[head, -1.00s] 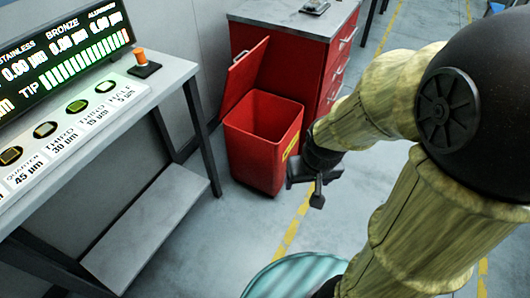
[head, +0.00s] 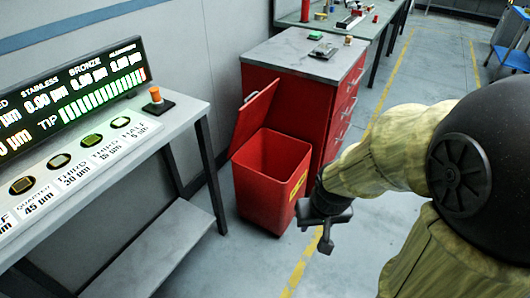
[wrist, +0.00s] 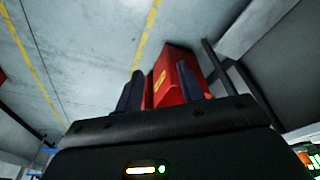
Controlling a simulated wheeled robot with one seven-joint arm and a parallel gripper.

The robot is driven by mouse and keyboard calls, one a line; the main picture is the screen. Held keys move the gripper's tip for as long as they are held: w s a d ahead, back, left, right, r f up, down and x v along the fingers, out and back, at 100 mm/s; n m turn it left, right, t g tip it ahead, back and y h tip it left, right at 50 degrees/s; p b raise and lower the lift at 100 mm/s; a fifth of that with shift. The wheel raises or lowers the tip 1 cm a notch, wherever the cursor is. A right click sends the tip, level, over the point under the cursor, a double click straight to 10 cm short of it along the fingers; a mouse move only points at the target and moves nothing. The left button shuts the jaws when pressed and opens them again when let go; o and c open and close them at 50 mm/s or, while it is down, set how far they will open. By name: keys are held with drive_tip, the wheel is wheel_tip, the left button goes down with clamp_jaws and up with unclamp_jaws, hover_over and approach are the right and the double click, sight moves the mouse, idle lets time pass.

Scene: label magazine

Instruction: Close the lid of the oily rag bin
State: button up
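The oily rag bin (head: 262,205) is a red square bin with a yellow label, standing on the floor left of the red cabinet in the head view. Its red lid (head: 254,116) is open, raised steeply at the bin's back left side. The bin's opening faces up and its inside looks empty, though the bottom is hard to see. My gripper (head: 326,238) is in front and to the right of the bin, apparently clear of it. In the wrist view its two dark fingers (wrist: 160,92) stand apart with nothing held, and the red bin (wrist: 170,70) shows beyond them.
A red drawer cabinet (head: 310,100) stands close behind and right of the bin. A grey bench (head: 185,108) with a display panel (head: 75,95) and a lower shelf is at the left. Open floor (head: 385,120) with yellow lines lies to the right.

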drive_tip(key=p+v, duration=0.1)
drive_tip(key=v, duration=0.1)
drive_tip(key=w+p+v, duration=0.1)
drive_tip(key=p+v, duration=0.1)
drive_tip(key=shift+r, duration=0.1)
drive_tip(key=c, duration=0.7)
drive_tip(key=w+p+v, duration=0.1)
drive_tip(key=p+v, duration=0.3)
drive_tip(key=w+p+v, duration=0.1)
drive_tip(key=p+v, duration=0.4)
drive_tip(key=w+p+v, duration=0.1)
drive_tip(key=p+v, duration=0.3)
drive_tip(key=p, duration=0.1)
drive_tip(key=shift+r, duration=0.5)
clamp_jaws()
drive_tip(key=shift+f, duration=0.15)
drive_tip(key=shift+w, duration=0.1)
